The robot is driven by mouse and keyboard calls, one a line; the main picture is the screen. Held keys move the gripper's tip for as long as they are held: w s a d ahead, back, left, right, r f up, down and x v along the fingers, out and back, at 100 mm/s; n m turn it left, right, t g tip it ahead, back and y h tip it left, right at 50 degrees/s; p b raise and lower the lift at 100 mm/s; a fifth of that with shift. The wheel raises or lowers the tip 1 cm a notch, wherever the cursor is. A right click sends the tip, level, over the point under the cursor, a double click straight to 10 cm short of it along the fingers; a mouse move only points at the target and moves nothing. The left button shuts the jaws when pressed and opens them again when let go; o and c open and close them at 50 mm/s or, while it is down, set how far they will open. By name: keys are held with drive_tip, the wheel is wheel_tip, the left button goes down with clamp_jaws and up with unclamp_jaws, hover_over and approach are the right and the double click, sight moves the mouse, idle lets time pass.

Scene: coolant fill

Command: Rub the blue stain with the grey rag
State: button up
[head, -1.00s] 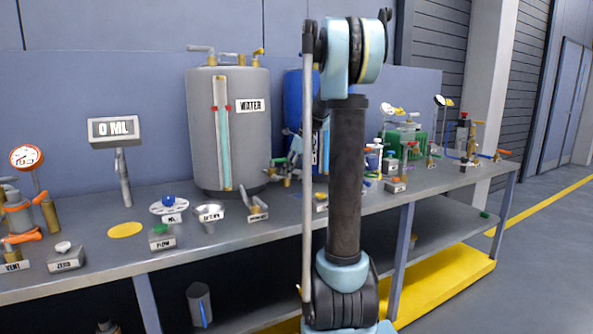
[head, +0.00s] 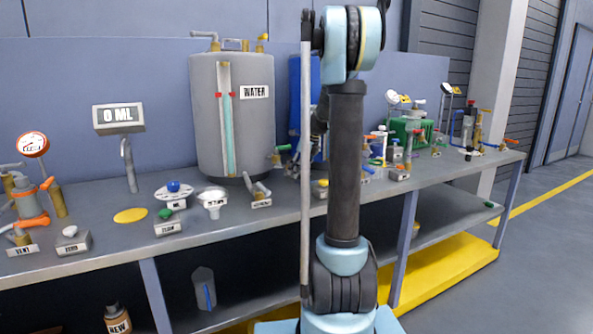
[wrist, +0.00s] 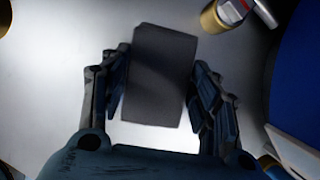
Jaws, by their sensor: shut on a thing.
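My gripper (wrist: 160,62) shows in the wrist view with its two dark fingers on either side of the grey rag (wrist: 163,90). It is shut on the rag, which looks like a dark grey block. A pale grey surface lies below the rag; I cannot tell whether the rag touches it. The blue stain is not seen in either view. In the head view my gripper is mostly hidden behind my own arm, near the blue drum.
The blue drum (head: 296,105) stands beside the water tank (head: 208,125) on the bench (head: 100,200); its curved side also edges the wrist view (wrist: 305,80). A brass fitting (wrist: 214,18) is near the rag's upper right. Small valves and labelled controls crowd the bench.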

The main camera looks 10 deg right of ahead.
sight(310, 173)
drive_tip(key=shift+f, duration=0.95)
idle(0.8)
drive_tip(key=shift+s+d+r, duration=0.1)
drive_tip(key=shift+s+d, duration=0.2)
drive_tip(key=shift+s, duration=0.55)
drive_tip(key=shift+s+d, duration=0.25)
drive_tip(key=shift+s, duration=0.55)
drive_tip(key=shift+s+d, duration=0.3)
drive_tip(key=shift+s, duration=0.55)
drive_tip(key=shift+s+d, duration=0.25)
drive_tip(key=shift+s, duration=0.6)
drive_tip(key=shift+w+a, duration=0.35)
drive_tip(key=shift+w, duration=0.75)
drive_tip(key=shift+w+a, duration=0.4)
drive_tip(key=shift+w, duration=0.75)
drive_tip(key=shift+w+a, duration=0.35)
drive_tip(key=shift+w, duration=0.75)
drive_tip(key=shift+w+d, duration=0.2)
drive_tip(key=shift+d, duration=0.4)
drive_tip(key=shift+w+d, duration=0.2)
drive_tip(key=shift+d, duration=0.4)
drive_tip(key=shift+s+d+f, duration=0.1)
drive_tip(key=shift+s+d, duration=0.2)
drive_tip(key=shift+s, duration=0.6)
drive_tip(key=shift+s+d+f, duration=0.1)
drive_tip(key=shift+s+d, duration=0.2)
drive_tip(key=shift+s, duration=0.6)
